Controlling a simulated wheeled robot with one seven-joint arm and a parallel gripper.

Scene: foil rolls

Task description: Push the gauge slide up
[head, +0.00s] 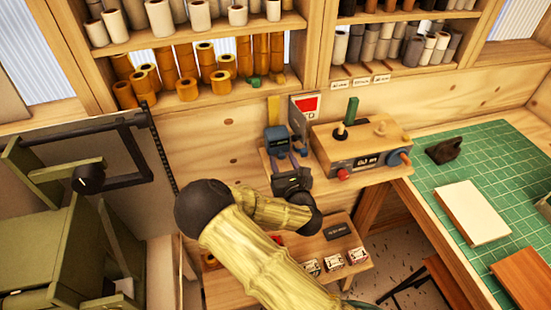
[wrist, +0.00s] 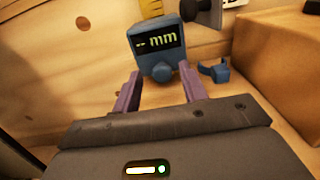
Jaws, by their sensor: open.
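The gauge slide (wrist: 157,38) is a blue block with a dark display reading "-- mm" and a rounded knob at its bottom. It sits at the lower part of a yellow strip (wrist: 151,8) on the wooden wall. In the head view the blue slide (head: 276,138) is just above my gripper (head: 288,158). In the wrist view my gripper (wrist: 160,88) has two purple fingers spread apart with nothing held. The slide's lower end lies between and beyond the fingertips in the picture; I cannot tell whether they touch it.
A small blue clip (wrist: 214,71) lies right of the slide. A wooden box with knobs and a display (head: 362,147) stands to the right. A green cutting mat (head: 485,170) covers the right bench. Shelves of rolls (head: 187,90) are above.

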